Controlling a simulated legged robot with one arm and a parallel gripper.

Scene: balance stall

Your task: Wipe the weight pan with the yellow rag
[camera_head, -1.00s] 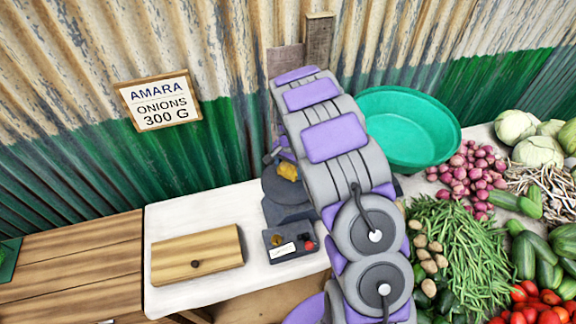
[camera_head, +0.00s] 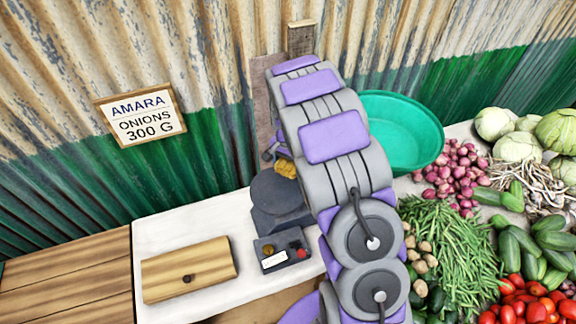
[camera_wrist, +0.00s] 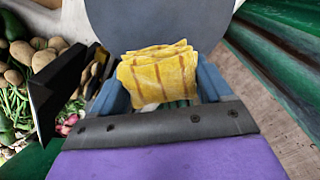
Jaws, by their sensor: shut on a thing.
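The yellow rag (camera_wrist: 158,75), folded with brown stripes, is held between the blue fingers of my gripper (camera_wrist: 160,88). It also shows in the head view (camera_head: 286,168), at the back right edge of a round dark grey pan (camera_head: 273,192). My gripper is shut on the rag; in the head view my arm hides most of it. In the wrist view the grey pan (camera_wrist: 155,25) lies just beyond the rag, which overlaps its near edge. I cannot tell whether the rag touches it. I see only this one pan; anything behind my arm is hidden.
A dark tray (camera_head: 284,252) with small items and a white label sits before the pan. A wooden box (camera_head: 188,270) lies left on the white table (camera_head: 215,215). A green basin (camera_head: 405,130) and vegetables are at right. A corrugated wall (camera_head: 60,130) stands behind.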

